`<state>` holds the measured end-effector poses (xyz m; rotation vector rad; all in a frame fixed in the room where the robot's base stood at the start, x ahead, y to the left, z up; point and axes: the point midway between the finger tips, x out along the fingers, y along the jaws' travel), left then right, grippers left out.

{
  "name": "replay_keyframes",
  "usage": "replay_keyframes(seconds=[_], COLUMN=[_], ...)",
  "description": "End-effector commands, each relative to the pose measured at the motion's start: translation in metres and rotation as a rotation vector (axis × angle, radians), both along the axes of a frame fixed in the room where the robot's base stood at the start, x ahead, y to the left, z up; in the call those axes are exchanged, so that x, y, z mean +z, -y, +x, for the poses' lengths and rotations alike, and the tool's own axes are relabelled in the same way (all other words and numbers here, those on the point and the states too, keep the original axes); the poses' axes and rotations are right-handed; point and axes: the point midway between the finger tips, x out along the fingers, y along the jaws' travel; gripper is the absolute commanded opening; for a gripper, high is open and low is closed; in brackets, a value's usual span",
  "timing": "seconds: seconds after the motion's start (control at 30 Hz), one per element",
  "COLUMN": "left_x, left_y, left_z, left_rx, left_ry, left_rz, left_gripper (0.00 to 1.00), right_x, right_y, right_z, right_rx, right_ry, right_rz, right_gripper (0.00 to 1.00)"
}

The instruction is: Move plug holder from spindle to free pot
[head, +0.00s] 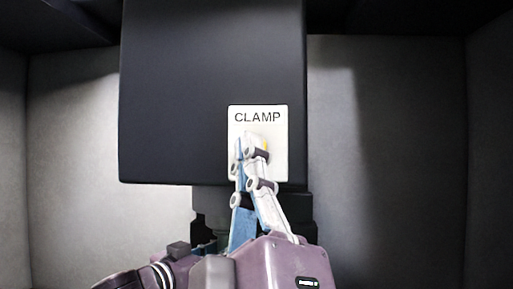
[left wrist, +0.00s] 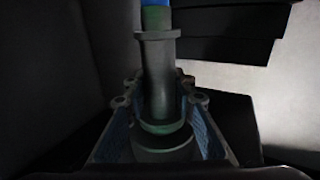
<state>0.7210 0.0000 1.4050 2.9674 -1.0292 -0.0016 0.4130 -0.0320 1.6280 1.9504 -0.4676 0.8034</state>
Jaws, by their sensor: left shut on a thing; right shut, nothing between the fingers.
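The plug holder (left wrist: 157,75) is a dark grey, stepped cylinder with a flange and a greenish lower rim, seen in the left wrist view. My left gripper (left wrist: 158,108) is shut on it, with its blue-lined fingers on either side. In the head view, the spindle (head: 293,207) is a dark round part under a large black machine head. My right gripper (head: 250,142) is shut and empty, its fingertips over the white CLAMP panel (head: 270,118); contact is hard to tell. The left fingers and most of the holder are hidden in the head view. No pot is in view.
The black machine head (head: 205,85) fills the upper middle. Grey walls (head: 72,165) stand at both sides, with free room left and right of the head. In the left wrist view, dark blocks (left wrist: 225,28) are at the upper right.

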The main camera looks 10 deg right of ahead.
Motion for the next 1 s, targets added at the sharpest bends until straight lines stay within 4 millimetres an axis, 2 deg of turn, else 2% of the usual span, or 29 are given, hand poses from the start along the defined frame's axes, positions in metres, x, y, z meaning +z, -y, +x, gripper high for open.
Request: replay_keyframes(seconds=[1.0], left_x=[-0.047], left_y=[0.000], left_z=[0.000], left_rx=[-0.001], left_ry=[0.005], left_rz=[-0.002], left_gripper=[0.00], right_x=[-0.031], right_y=[0.000], right_z=[0.000], right_rx=[0.000], right_ry=[0.000], right_rz=[0.000], right_gripper=[0.00])
